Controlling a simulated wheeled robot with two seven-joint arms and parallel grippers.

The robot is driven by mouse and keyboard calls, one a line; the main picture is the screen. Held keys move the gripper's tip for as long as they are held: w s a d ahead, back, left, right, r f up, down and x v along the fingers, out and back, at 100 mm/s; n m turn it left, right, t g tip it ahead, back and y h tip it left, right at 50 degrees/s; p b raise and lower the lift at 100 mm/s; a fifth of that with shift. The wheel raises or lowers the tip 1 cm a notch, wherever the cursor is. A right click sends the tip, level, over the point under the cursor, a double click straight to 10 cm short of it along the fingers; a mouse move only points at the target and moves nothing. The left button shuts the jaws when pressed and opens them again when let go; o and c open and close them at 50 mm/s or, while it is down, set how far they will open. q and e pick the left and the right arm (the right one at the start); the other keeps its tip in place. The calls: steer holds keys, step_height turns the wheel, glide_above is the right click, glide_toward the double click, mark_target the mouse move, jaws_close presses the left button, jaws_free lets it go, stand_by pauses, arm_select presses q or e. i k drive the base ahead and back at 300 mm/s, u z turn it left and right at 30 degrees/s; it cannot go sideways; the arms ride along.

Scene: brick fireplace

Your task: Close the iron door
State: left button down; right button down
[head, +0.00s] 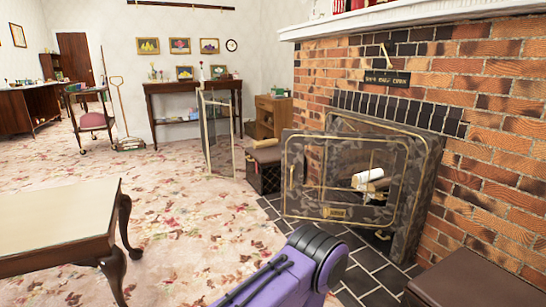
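The iron door (310,208) is a dark, marbled panel with thin gold trim, in the head view right of centre. It stands at an angle out from the brick fireplace's opening, so it looks open. A small gold plate (335,212) sits low on it. Behind it is the dark, gold-lined fireplace surround (424,175). A pale log (368,176) shows in the opening. A purple and black part of my arm shows at the bottom centre, apart from the door. Neither gripper is in view.
Dark hearth tiles (366,281) lie before the fireplace. A brown padded seat (468,280) is at the lower right. A dark box (264,172) and a framed glass panel (218,135) stand left of the door. A wooden table (55,220) is at left; carpet between is clear.

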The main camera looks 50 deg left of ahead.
mark_target(370, 184)
steer(key=u, duration=0.25)
steer(key=k, duration=0.4)
steer(key=u, duration=1.45)
steer(key=i, duration=1.55)
steer(key=z, duration=0.6)
